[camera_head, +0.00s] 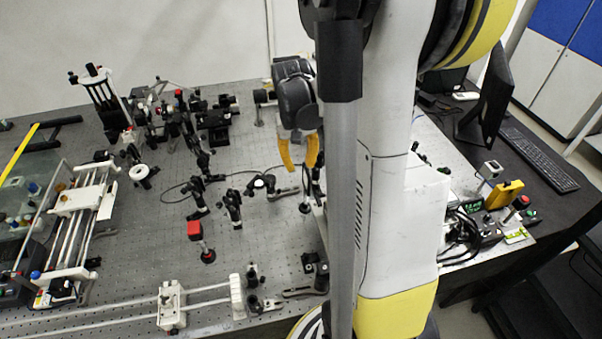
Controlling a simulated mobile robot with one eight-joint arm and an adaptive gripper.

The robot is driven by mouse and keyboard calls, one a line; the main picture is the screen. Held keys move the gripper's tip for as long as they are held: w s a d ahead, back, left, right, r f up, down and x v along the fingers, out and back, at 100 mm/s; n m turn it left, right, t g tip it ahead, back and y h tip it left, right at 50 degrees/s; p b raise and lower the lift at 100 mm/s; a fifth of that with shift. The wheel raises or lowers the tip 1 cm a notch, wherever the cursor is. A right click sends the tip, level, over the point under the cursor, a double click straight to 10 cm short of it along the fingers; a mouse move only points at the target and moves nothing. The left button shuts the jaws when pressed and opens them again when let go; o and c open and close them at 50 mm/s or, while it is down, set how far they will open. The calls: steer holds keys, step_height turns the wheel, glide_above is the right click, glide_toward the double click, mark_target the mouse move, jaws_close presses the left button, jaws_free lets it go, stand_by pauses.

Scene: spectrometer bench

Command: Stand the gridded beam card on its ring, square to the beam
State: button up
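My gripper (305,168) hangs over the back right part of the breadboard, with its yellow fingers pointing down. A gap shows between the fingers, and I see nothing held in it. My own column hides the space just to its right. I cannot make out a gridded beam card in this view. A small white ring-shaped part (139,172) sits on a mount at the left, well away from my gripper. I cannot tell whether it is the card's ring.
Several post-mounted optics (232,205) stand on the perforated breadboard (160,225). A red block (194,230) sits on a post near the middle. A white rail stage (171,305) lies along the front. A keyboard (540,158) and monitor (489,95) are on the dark desk at right.

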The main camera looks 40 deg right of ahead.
steer(key=a+r+n+t, duration=0.3)
steer(key=a+r, duration=0.7)
steer(key=a, duration=0.3)
steer(key=s+a+r+n+t, duration=0.1)
steer(key=s+a+t, duration=0.1)
steer(key=a, duration=0.4)
steer(key=s+a+r+n+t, duration=0.1)
steer(key=s+a+n+t, duration=0.1)
steer(key=a, duration=0.4)
steer(key=shift+s+r+t+y, duration=0.3)
steer(key=shift+s+r, duration=0.05)
steer(key=shift+s, duration=0.55)
